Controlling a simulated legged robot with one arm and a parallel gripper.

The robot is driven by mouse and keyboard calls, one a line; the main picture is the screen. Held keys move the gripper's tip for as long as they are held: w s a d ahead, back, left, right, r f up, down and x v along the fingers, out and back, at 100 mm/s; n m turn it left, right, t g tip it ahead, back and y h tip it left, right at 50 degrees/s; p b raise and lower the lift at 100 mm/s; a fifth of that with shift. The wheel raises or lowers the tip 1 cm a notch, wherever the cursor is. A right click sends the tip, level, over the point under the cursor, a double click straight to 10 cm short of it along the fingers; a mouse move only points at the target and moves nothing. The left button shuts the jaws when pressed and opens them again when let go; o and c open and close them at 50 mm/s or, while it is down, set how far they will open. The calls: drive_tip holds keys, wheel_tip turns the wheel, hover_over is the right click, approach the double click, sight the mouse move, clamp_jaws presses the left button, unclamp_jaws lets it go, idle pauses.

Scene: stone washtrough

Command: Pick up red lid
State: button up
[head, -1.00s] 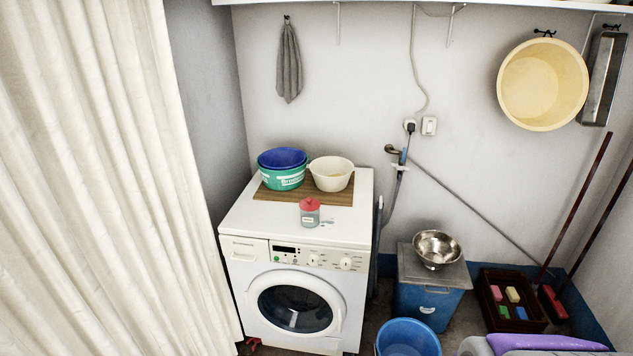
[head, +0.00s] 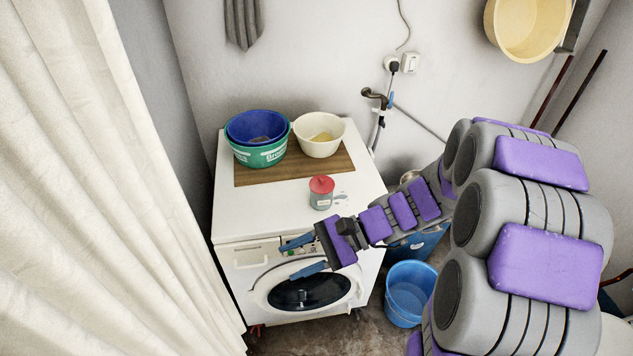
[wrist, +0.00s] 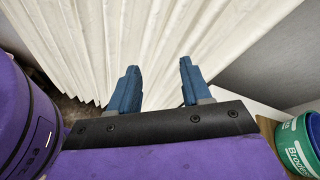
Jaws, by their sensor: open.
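The red lid (head: 321,184) sits on a small grey jar with a label (head: 321,201). The jar stands upright on the white top of the washing machine (head: 270,215), near its front edge. My gripper (head: 295,255) is open and empty in front of the machine, below and to the left of the jar, its blue fingers pointing left. In the wrist view my two fingers (wrist: 158,85) are spread apart with nothing between them, facing the curtain. The jar and lid do not show in the wrist view.
A wooden board (head: 258,175) behind the jar holds a green tub (head: 262,156) with a blue bowl in it, and a cream bowl (head: 320,148). A cream curtain (head: 80,200) hangs at left. A blue bucket (head: 408,290) stands on the floor at right.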

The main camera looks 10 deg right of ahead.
drive_tip(key=w+d+f+m+t+y+p, duration=0.25)
drive_tip(key=w+d+m+t, duration=0.6)
drive_tip(key=w, duration=0.45)
drive_tip(key=m+t+h, duration=0.6)
drive_tip(key=m+t, duration=0.1)
drive_tip(key=m, duration=0.2)
approach(324, 179)
drive_tip(key=b+x, duration=0.1)
drive_tip(key=x, duration=0.4)
drive_tip(key=shift+s+a+f+b, duration=0.1)
drive_tip(key=shift+s+a+b, duration=0.05)
drive_tip(key=shift+a+b, duration=0.2)
drive_tip(key=shift+w, duration=0.3)
drive_tip(key=b+x, duration=0.1)
drive_tip(key=x, duration=0.4)
drive_tip(key=shift+w+a+f, duration=0.2)
drive_tip(key=shift+a, duration=0.1)
drive_tip(key=shift+d, duration=0.55)
drive_tip(key=shift+c, duration=0.4)
drive_tip(key=shift+d+m, duration=0.25)
drive_tip(key=shift+c, duration=1.4)
drive_tip(key=shift+a, duration=0.55)
clamp_jaws()
